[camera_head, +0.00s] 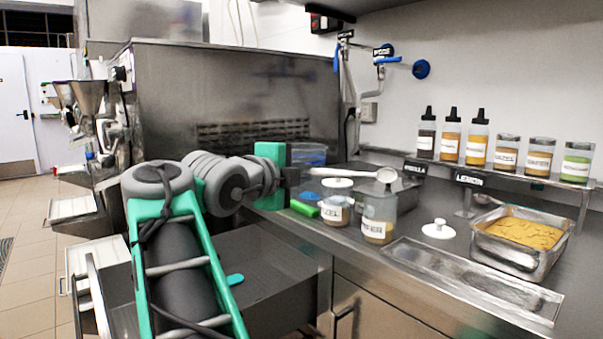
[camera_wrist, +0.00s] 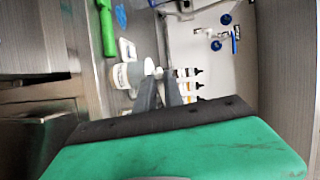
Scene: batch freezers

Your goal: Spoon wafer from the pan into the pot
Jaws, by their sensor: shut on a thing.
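My gripper (camera_head: 295,176) is shut on a spoon (camera_head: 340,174), whose pale handle runs right to a round bowl. The bowl appears above or in front of the clear pot (camera_head: 377,229) labelled "…FER"; I cannot tell whether it is inside the rim or carries any wafer. The metal pan (camera_head: 497,262) of golden-brown wafer (camera_head: 525,232) stands at the right of the counter. In the wrist view, my gripper (camera_wrist: 160,84) has its dark fingers close together, with the pale spoon (camera_wrist: 156,71) beyond them.
A lidded pot (camera_head: 335,212) labelled "…EL" stands left of the open pot. A loose white lid (camera_head: 438,229) lies between pot and pan. A long shallow tray (camera_head: 470,285) lies in front. A green-handled tool (camera_head: 304,208) lies at left. Bottles and jars (camera_head: 500,150) line the shelf.

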